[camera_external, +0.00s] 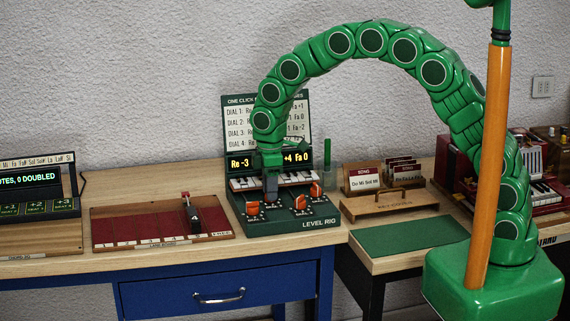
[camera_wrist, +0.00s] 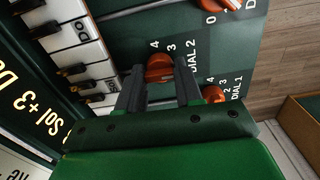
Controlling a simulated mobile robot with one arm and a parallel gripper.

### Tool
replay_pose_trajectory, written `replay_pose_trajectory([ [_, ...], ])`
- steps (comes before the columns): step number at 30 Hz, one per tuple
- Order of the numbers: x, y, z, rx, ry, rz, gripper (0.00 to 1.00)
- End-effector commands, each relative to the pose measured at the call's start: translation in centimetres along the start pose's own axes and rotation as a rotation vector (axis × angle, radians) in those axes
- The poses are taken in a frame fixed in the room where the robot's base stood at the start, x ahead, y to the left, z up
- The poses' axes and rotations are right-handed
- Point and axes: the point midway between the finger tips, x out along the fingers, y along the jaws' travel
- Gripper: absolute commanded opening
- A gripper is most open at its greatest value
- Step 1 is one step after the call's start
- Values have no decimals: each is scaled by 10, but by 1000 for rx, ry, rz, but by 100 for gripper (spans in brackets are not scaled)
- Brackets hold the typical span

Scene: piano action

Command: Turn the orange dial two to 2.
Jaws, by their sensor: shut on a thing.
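The orange dial two (camera_wrist: 160,67) shows in the wrist view beside the white "DIAL 2" lettering, with the numbers 3 and 4 visible near it. My gripper (camera_wrist: 160,80) has its two dark fingers on either side of this dial and is shut on it. Its pointer setting is partly hidden by the fingers. In the external view my gripper (camera_external: 271,192) reaches down from above onto the green level rig (camera_external: 318,224) and hides dial two.
Other orange dials are close by: dial one (camera_external: 252,208) at front left, and two more on the right (camera_external: 300,202) (camera_external: 316,190). Small piano keys (camera_external: 290,180) and a lit display (camera_external: 297,158) reading "Re -3" and "Fa 0" stand behind. A red board (camera_external: 150,228) lies left.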

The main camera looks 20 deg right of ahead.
Motion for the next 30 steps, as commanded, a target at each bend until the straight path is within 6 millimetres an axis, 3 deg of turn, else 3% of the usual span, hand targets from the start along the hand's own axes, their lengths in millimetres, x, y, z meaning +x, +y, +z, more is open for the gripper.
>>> replay_pose_trajectory([
  [17, 1, 0, 1, -37, -3, -1, 5],
  [18, 1, 0, 1, -37, -3, -1, 37],
  [22, 0, 0, 1, -36, -2, -1, 56],
  [23, 0, 0, 1, -36, -2, 0, 61],
  [30, 0, 0, 0, -36, -1, 0, 61],
])
